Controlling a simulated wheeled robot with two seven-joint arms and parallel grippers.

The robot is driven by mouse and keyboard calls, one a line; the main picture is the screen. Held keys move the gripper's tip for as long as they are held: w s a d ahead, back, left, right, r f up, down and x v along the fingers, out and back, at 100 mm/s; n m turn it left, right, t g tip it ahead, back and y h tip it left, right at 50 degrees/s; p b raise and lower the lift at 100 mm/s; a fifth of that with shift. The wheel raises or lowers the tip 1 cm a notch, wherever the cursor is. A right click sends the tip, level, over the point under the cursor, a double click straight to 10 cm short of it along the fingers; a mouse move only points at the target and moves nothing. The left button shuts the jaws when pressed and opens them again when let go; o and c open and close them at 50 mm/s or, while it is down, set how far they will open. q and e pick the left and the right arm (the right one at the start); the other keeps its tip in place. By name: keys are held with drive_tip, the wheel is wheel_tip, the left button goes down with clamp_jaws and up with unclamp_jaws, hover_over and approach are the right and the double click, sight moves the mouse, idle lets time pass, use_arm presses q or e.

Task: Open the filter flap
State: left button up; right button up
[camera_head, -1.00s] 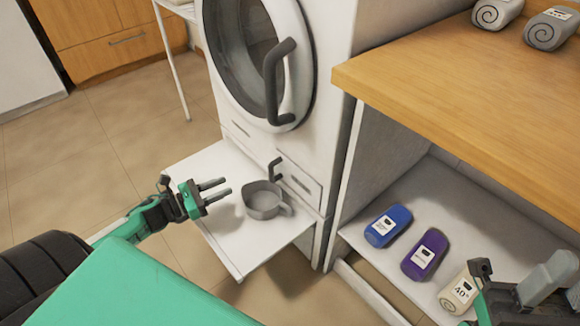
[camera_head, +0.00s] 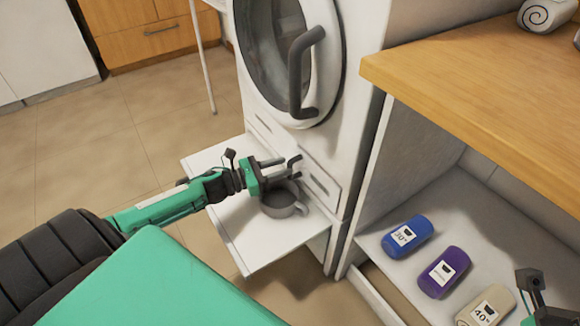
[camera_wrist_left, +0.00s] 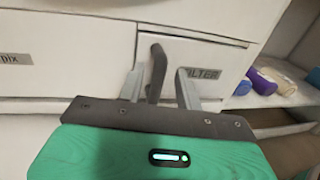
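The filter flap (camera_head: 322,183) is a white panel low on the front of the washing machine and looks shut. In the left wrist view the flap (camera_wrist_left: 215,52) bears a grey label ending in "LTER", partly covered by a finger. Its dark upright handle (camera_wrist_left: 157,72) stands between the two fingers of my left gripper (camera_wrist_left: 160,88). The fingers are apart, with gaps visible beside the handle. In the head view my left gripper (camera_head: 284,169) is at the handle, above a grey pot. My right gripper (camera_head: 530,290) is only partly in view at the lower right edge.
The grey pot (camera_head: 283,203) sits on a low white open panel (camera_head: 245,240) below the flap. The round washer door (camera_head: 290,50) with its dark handle is above. At right, blue (camera_head: 407,237), purple (camera_head: 443,271) and beige bottles (camera_head: 487,305) lie on a shelf under a wooden counter (camera_head: 480,90).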

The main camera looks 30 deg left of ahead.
sight(290, 165)
use_arm(q)
drive_tip(key=shift+b+x, duration=0.3)
drive_tip(key=shift+x, duration=1.45)
drive_tip(key=shift+d, duration=0.1)
clamp_jaws()
